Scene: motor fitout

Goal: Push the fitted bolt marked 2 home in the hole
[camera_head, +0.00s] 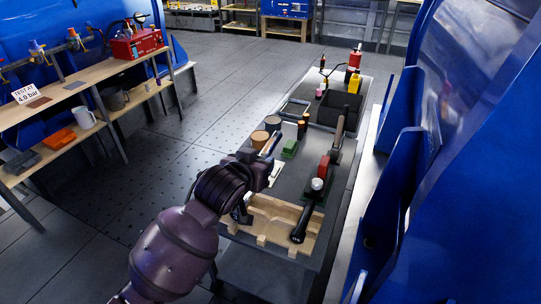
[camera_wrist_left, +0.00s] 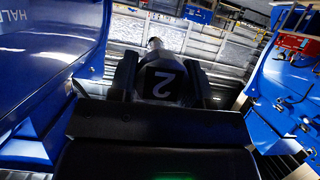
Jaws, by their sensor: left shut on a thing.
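A dark bolt marked with a white 2 (camera_wrist_left: 165,84) sits between the two fingers of my left gripper (camera_wrist_left: 162,72) in the left wrist view. The gripper is shut on it, and a pale narrow tip shows beyond the mark. In the head view my left gripper (camera_head: 268,169) is over the near half of the grey bench, close to the wooden rack. The bolt cannot be made out there. No hole for the bolt can be picked out in either view. My right gripper is not in view.
Blue panels (camera_head: 450,190) stand close on the right. A wooden shelf (camera_head: 85,85) is at left, with open floor between.

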